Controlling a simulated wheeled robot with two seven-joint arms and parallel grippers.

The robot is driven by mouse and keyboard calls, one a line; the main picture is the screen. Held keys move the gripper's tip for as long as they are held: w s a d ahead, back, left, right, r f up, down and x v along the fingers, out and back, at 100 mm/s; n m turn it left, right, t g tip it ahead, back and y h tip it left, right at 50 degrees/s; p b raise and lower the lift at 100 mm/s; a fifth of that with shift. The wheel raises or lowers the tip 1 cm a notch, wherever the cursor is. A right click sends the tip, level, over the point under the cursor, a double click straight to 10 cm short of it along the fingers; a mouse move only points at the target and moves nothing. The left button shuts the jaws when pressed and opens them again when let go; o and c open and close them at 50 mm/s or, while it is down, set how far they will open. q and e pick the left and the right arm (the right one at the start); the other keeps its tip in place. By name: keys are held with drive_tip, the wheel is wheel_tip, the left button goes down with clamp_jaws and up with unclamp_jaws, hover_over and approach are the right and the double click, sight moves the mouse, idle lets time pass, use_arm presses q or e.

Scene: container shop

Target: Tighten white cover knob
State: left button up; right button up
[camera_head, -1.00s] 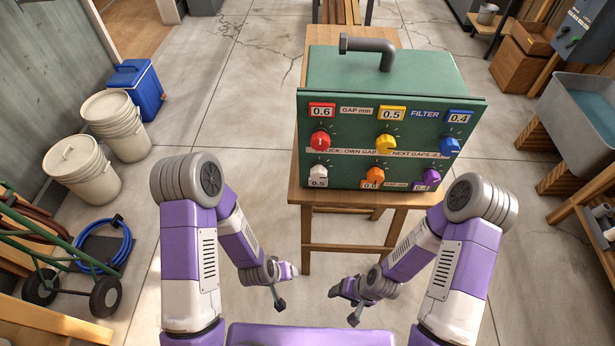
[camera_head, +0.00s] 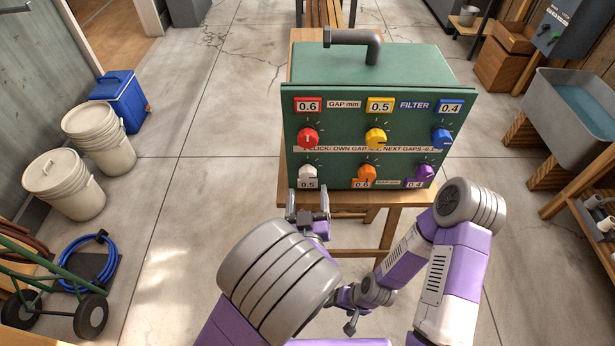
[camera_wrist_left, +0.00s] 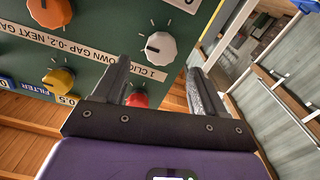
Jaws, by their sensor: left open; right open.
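The white knob (camera_head: 308,173) is at the lower left of the green panel's face (camera_head: 340,122), above a 0.5 label. In the left wrist view the white knob (camera_wrist_left: 160,48) shows upside down, beyond and between the fingertips. My left gripper (camera_head: 308,203) is open and empty, just below and in front of the white knob; its fingers also show in the left wrist view (camera_wrist_left: 157,68). No contact with the knob is visible. My right gripper (camera_head: 343,310) is open and empty, low in front of the stool, partly hidden by my left arm.
The panel box stands on a wooden stool (camera_head: 410,200). Red (camera_head: 308,138), yellow (camera_head: 376,138), blue (camera_head: 442,138), orange (camera_head: 367,174) and purple (camera_head: 425,172) knobs surround the white one. Buckets (camera_head: 64,184) and a hand truck (camera_head: 40,290) stand left, a sink (camera_head: 580,115) right.

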sight(308, 177)
use_arm(q)
drive_tip(key=w, duration=0.6)
drive_tip(key=shift+w+f+b, duration=0.1)
drive_tip(key=shift+w+b, duration=0.25)
drive_tip(key=shift+b, duration=0.05)
drive_tip(key=c, duration=1)
drive_tip(key=m+p, duration=0.2)
drive_tip(key=m, duration=0.2)
drive_tip(key=m+p, duration=0.1)
drive_tip(key=m, duration=0.3)
drive_tip(key=shift+m+p, duration=0.3)
drive_tip(key=shift+p, duration=0.05)
